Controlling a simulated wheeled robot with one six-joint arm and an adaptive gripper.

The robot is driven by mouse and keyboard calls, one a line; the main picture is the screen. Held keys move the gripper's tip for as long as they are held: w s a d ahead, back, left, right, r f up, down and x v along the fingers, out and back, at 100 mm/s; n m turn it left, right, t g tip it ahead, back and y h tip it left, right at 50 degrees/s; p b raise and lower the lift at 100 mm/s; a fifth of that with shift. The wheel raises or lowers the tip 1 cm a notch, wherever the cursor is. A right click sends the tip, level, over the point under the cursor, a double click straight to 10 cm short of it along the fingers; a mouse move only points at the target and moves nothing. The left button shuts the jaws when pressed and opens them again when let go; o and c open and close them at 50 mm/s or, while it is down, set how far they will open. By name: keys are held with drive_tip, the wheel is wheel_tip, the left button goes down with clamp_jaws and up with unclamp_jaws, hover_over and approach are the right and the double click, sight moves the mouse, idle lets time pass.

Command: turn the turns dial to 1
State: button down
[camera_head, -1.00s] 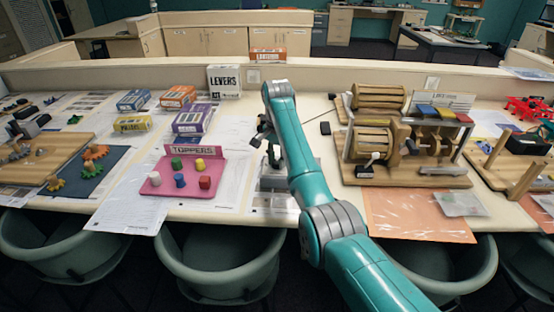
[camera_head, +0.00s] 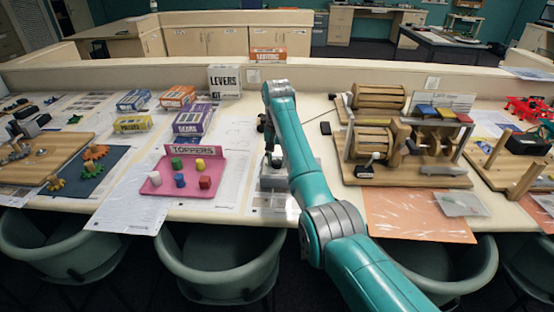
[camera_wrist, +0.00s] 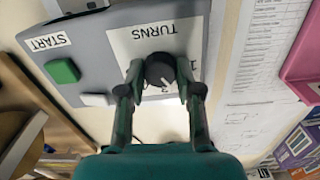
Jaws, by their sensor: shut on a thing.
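The turns dial (camera_wrist: 160,70) is a round black knob with a white pointer line, on a grey panel (camera_wrist: 85,40) under a white label reading TURNS (camera_wrist: 155,32). The line points toward the lower right in the wrist view, near a printed figure that looks like 2. Another mark shows at the right, partly behind a finger. My gripper (camera_wrist: 160,88) has its fingers on both sides of the dial and is shut on it. In the head view my gripper (camera_head: 272,160) is over the grey unit, and my arm hides part of it; the dial cannot be made out there.
On the panel are a green button (camera_wrist: 62,71) by a START label (camera_wrist: 48,42) and a white button (camera_wrist: 97,99). A pink Toppers tray (camera_head: 155,188) with colored pegs stands left of my gripper. A wooden crank model (camera_head: 410,178) stands to the right.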

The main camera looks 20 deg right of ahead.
drive_tip(key=n, duration=0.5)
drive_tip(key=shift+n, duration=2.5)
drive_tip(key=c, duration=0.8)
unclamp_jaws()
drive_tip(key=shift+o, duration=0.2)
